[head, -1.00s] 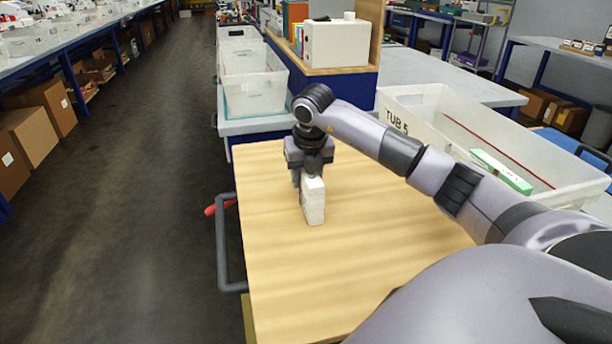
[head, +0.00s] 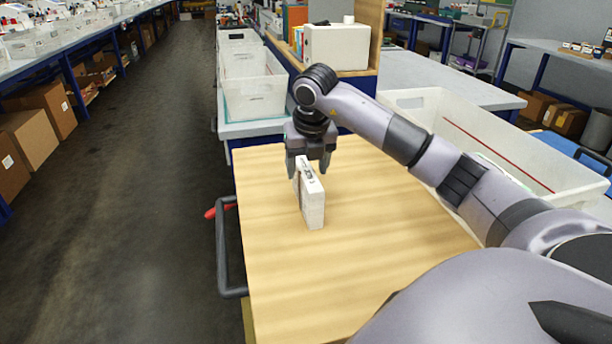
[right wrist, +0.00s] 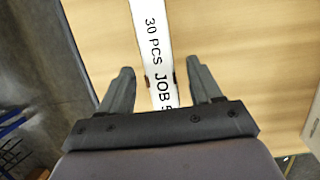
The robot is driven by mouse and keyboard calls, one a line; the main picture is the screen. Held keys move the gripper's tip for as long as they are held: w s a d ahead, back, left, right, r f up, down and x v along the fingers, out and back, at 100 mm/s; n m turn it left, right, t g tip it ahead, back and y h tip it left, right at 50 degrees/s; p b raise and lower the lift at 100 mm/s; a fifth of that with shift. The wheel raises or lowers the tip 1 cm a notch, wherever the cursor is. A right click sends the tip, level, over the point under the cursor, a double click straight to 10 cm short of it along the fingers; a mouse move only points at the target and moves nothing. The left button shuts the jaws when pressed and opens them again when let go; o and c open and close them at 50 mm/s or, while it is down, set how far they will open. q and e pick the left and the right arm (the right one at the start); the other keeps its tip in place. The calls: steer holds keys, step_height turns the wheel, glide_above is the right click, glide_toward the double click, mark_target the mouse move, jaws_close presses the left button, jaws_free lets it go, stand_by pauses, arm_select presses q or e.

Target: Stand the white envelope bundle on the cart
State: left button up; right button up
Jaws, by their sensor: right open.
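The white envelope bundle (head: 311,203) stands upright on its narrow side on the wooden cart top (head: 360,255), near the cart's left edge. In the right wrist view the bundle (right wrist: 150,35) shows its label "30 PCS JOB" between the fingers. My right gripper (head: 310,168) is open just above the bundle's far end, with a finger on each side and a gap to the bundle on both sides in the right wrist view (right wrist: 160,82). My left gripper is not in view.
A clear tub (head: 480,130) stands right of the cart, partly behind my right arm. More clear tubs (head: 255,95) and a white box (head: 337,46) stand beyond. The cart has a dark handle (head: 222,250) at left. The near cart top is clear.

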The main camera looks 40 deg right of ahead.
steer(key=v, duration=0.7)
steer(key=shift+r, duration=0.3)
steer(key=shift+s+f, duration=0.1)
